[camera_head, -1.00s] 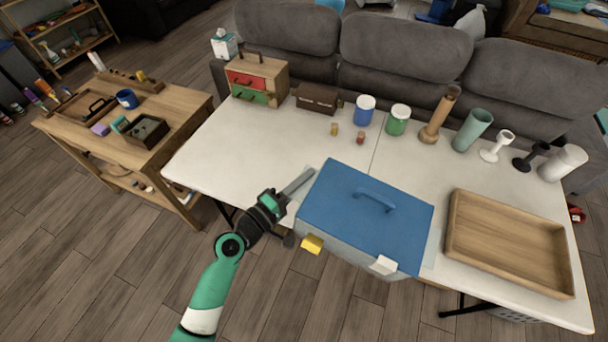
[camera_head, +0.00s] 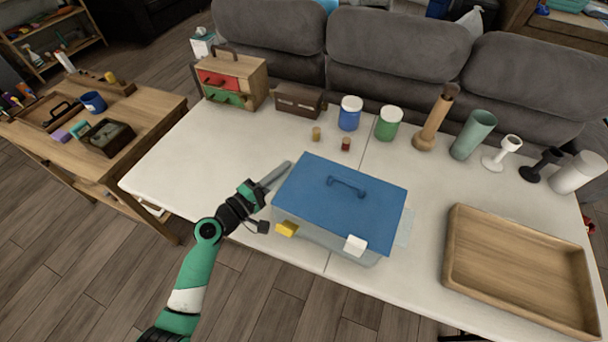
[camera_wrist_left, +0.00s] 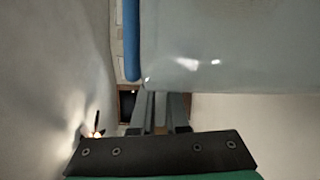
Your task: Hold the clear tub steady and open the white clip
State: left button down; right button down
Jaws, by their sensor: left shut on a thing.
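The clear tub (camera_head: 330,238) stands on the white table under a blue lid (camera_head: 340,205) with a handle on top. The white clip (camera_head: 356,245) is at the lid's front edge, toward the right; I cannot tell how firmly it is latched. A yellow clip (camera_head: 287,229) is at the front left. My left gripper (camera_head: 280,172) is at the tub's left side, shut on the tub; the exact contact is hard to see. In the left wrist view, its fingers (camera_wrist_left: 160,108) are close to the cloudy tub wall (camera_wrist_left: 220,45) and the blue lid edge (camera_wrist_left: 132,40). My right gripper is out of view.
A wooden tray (camera_head: 520,268) lies to the right. Jars (camera_head: 349,114), a wooden cylinder (camera_head: 433,122), a green tube (camera_head: 473,135) and cups stand along the back. A drawer box (camera_head: 232,80) is at the back left.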

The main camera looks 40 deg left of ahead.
pick_arm(q)
jog(key=shift+s+a+f+y, duration=0.15)
jog(key=shift+s+a+f, duration=0.1)
jog(key=shift+a, duration=0.15)
jog(key=shift+s+a+f+y, duration=0.1)
jog(key=shift+a+f+y, duration=0.1)
jog(key=shift+a, duration=0.2)
jog(key=shift+f+b, duration=0.1)
jog(key=shift+b, duration=0.2)
jog(key=shift+f+b, duration=0.6)
jog(key=shift+f, duration=0.05)
jog(key=shift+f+b, duration=0.3)
jog(key=shift+f, duration=0.35)
